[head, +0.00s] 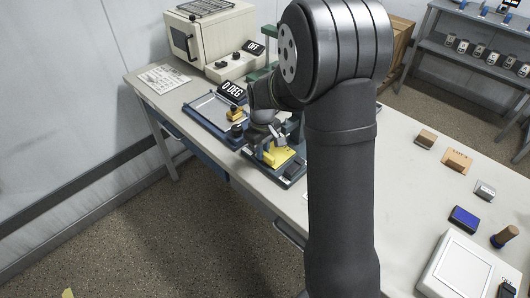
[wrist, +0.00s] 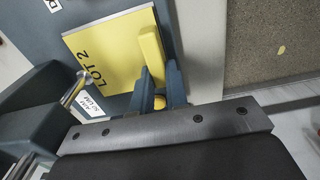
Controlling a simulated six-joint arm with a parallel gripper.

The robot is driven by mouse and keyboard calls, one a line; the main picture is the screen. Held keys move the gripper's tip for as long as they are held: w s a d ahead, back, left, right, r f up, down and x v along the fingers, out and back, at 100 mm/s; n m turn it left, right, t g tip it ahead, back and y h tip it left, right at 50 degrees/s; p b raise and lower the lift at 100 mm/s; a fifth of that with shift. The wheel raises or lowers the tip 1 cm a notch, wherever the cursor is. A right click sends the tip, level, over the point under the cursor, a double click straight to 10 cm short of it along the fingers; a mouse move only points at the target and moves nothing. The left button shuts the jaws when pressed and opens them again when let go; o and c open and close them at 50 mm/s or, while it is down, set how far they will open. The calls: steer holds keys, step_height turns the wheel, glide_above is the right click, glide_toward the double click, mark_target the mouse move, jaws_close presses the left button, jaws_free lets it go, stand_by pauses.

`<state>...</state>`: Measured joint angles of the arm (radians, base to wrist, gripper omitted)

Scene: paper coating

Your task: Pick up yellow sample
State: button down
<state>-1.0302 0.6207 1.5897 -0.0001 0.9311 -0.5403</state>
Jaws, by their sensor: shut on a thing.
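The yellow sample (wrist: 100,50) is a flat square marked "LOT 2", with a raised yellow bar (wrist: 151,50) along one edge. In the wrist view it lies over a dark blue plate (wrist: 190,20). My gripper (wrist: 160,88) has its two blue fingers closed on the end of the bar. In the head view the yellow sample (head: 279,156) shows on a blue fixture near the table's front edge, with my gripper (head: 264,149) at it. Whether the sample touches the plate cannot be told. My arm hides part of the fixture.
A blue frame fixture (head: 213,115) with a "0 DEG" display stands left of the sample. A cream oven (head: 210,38) reading "OFF" is at the back left. Blocks, a blue pad (head: 464,218) and a white scale (head: 466,268) lie to the right. A dark clamp (wrist: 30,130) is close by my gripper.

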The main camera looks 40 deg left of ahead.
steer(key=s+r, duration=0.1)
steer(key=s, duration=1.7)
steer(key=w, duration=0.7)
steer(key=shift+w+f, duration=0.3)
steer(key=shift+f, duration=0.05)
step_height(320, 180, up, 6)
stand_by(0.5)
stand_by(0.4)
